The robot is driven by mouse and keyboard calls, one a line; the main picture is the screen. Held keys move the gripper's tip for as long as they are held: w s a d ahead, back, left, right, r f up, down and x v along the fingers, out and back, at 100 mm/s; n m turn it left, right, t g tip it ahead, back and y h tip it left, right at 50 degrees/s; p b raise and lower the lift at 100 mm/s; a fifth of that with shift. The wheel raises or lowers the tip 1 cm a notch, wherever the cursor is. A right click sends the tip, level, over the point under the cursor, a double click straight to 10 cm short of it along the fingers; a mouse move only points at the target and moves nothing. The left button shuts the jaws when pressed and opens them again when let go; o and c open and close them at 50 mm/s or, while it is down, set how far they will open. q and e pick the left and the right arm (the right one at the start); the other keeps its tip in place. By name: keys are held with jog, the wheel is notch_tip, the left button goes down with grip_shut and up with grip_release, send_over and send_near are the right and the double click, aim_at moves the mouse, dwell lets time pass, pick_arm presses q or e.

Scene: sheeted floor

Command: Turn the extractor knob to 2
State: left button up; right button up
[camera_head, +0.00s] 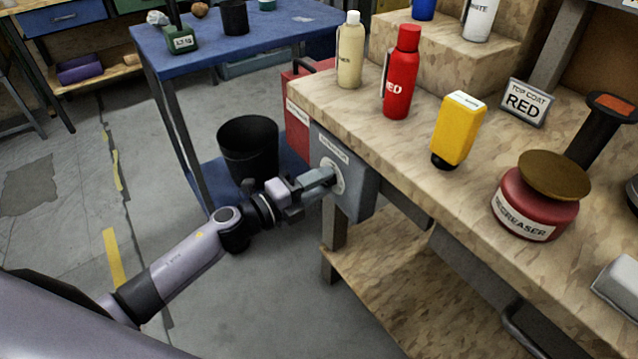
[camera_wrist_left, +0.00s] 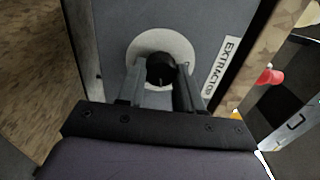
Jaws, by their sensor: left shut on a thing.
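The extractor box (camera_head: 357,192) is a grey panel on the end of the wooden workbench. It carries a pale round dial (camera_head: 340,177), which also shows in the left wrist view (camera_wrist_left: 143,47). The black knob (camera_wrist_left: 160,69) sits in the middle of the dial. A white label (camera_wrist_left: 220,66) reading "EXTRACTOR" is beside it. My left gripper (camera_head: 328,177) is at the dial, and its fingers, seen in the left wrist view (camera_wrist_left: 160,85), are shut on the knob from both sides. The dial's numbers are not readable. My right gripper is not in view.
The workbench (camera_head: 330,98) holds a cream bottle (camera_head: 350,50), a red bottle (camera_head: 401,75), a yellow bottle (camera_head: 457,130) and a red degreaser tin (camera_head: 535,205). A black bin (camera_head: 248,148) stands behind my left wrist near the blue table (camera_head: 215,50). Open floor lies to the left.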

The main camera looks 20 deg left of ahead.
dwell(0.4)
pick_arm(q)
jog(key=o, duration=1)
jog(key=shift+o, duration=0.2)
jog(key=v, duration=0.7)
jog(key=shift+s, duration=0.1)
jog(key=shift+s+a, duration=0.1)
